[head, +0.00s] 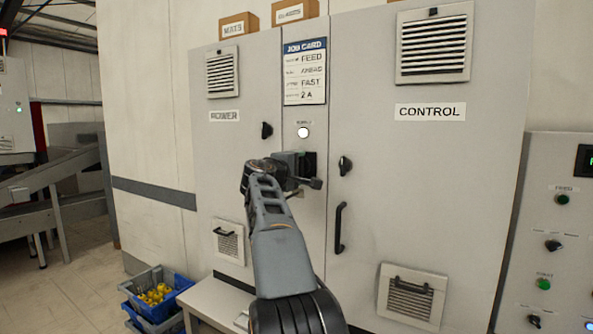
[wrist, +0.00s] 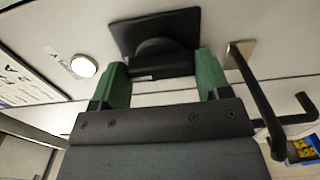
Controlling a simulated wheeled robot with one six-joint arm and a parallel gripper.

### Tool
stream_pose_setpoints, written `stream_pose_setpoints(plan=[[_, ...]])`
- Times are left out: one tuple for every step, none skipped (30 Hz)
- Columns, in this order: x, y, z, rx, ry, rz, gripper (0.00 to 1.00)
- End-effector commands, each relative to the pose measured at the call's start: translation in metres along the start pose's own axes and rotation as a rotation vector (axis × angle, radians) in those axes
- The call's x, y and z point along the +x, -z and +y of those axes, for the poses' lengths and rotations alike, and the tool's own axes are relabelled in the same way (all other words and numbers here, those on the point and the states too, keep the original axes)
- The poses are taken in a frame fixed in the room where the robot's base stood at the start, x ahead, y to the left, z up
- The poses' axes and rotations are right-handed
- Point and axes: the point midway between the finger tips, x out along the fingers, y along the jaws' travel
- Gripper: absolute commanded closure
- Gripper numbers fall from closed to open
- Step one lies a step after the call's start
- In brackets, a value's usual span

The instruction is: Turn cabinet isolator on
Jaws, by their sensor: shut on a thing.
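The cabinet isolator (head: 309,160) is a black square plate with a round knob, on the narrow middle panel below a lit white lamp (head: 303,132). In the wrist view the isolator (wrist: 157,25) is at the top centre. My gripper (wrist: 163,75) has its green fingers on either side of the isolator's black handle (wrist: 160,68) and is shut on it. In the head view my gripper (head: 298,168) reaches the panel and hides much of the isolator. The handle's exact angle and any markings cannot be read.
A black bar handle (wrist: 262,100) stands out close beside my gripper in the wrist view. The CONTROL door (head: 430,180) has a knob (head: 345,166) and a handle (head: 340,228). The POWER door (head: 225,170) has a knob (head: 267,130). A blue crate (head: 150,310) stands at lower left.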

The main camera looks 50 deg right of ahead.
Motion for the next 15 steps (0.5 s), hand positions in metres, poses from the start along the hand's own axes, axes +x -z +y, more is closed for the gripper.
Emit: stream_pose_setpoints(plan=[[0.0003,-0.0010,0.0010,0.001,-0.002,-0.002,0.54],[0.0003,-0.0010,0.0010,0.001,-0.002,-0.002,0.54],[0.0002,-0.0010,0.0010,0.001,-0.002,-0.002,0.54],[0.0003,-0.0010,0.0010,0.000,-0.002,-0.002,0.54],[0.0003,-0.0010,0.0010,0.000,-0.002,-0.002,0.54],[0.0003,-0.0010,0.0010,0.000,-0.002,-0.002,0.54],[0.0002,-0.0010,0.0010,0.000,-0.002,-0.002,0.54],[0.0002,-0.0010,0.0010,0.000,-0.002,-0.002,0.54],[0.0002,-0.0010,0.0010,0.000,-0.002,-0.002,0.27],[0.0002,-0.0009,0.0009,0.000,-0.002,-0.002,0.24],[0.0002,-0.0008,0.0009,0.000,-0.001,-0.002,0.21],[0.0001,-0.0006,0.0008,0.000,-0.001,-0.001,0.17],[0.0000,-0.0005,0.0007,0.000,-0.001,-0.001,0.15],[-0.0001,-0.0003,0.0007,0.000,-0.001,-0.001,0.12],[-0.0002,-0.0001,0.0006,0.000,-0.001,0.000,0.08]])
